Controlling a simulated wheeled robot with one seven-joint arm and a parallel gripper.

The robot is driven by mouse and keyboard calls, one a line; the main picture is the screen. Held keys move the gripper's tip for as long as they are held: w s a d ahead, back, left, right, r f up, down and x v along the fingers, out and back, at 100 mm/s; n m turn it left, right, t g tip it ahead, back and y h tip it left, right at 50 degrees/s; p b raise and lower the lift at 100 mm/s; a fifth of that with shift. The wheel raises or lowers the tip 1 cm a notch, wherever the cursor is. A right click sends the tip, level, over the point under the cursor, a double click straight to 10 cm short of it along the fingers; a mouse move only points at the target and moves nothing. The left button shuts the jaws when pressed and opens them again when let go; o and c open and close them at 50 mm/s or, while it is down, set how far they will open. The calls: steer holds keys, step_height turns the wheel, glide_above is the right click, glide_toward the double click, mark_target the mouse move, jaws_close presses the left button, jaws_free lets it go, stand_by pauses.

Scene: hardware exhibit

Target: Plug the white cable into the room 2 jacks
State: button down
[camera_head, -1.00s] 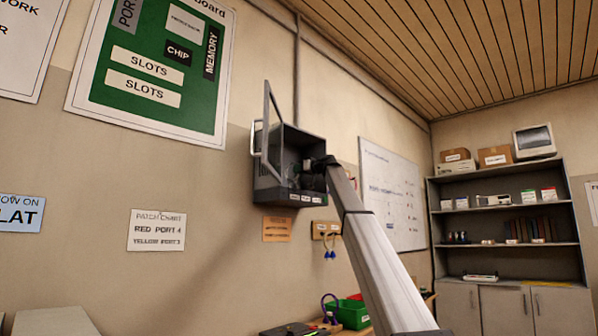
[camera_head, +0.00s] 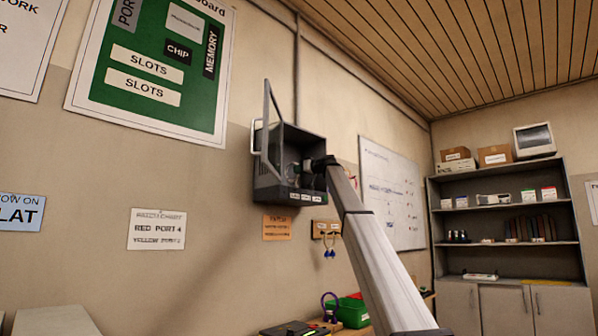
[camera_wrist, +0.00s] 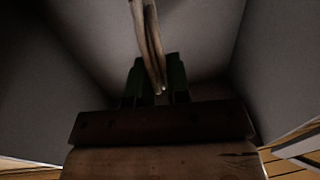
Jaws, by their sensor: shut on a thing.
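A grey wall cabinet (camera_head: 290,197) hangs open on the wall in the head view, with several small labels along its lower front edge. My gripper (camera_wrist: 160,83) reaches into it at the end of the raised arm; in the head view the fingers are small and dark. In the wrist view the two dark green fingers are shut on a pale cable (camera_wrist: 147,35), which looks like the white cable. The cable runs up between the fingers as strands out of the top of the frame. The room 2 jacks and the plug's contact with any jack cannot be made out.
The cabinet's open door (camera_head: 267,125) stands out to the left of the arm. Grey inner walls (camera_wrist: 215,40) surround the gripper closely. Below are an orange notice (camera_head: 277,228), a small rack with hanging blue loops (camera_head: 328,250) and a bench with a green bin (camera_head: 352,312).

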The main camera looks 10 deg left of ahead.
steer(key=shift+c, duration=1.8)
jaws_free()
steer(key=v, duration=0.7)
steer(key=shift+s+d, duration=0.15)
steer(key=shift+d, duration=0.05)
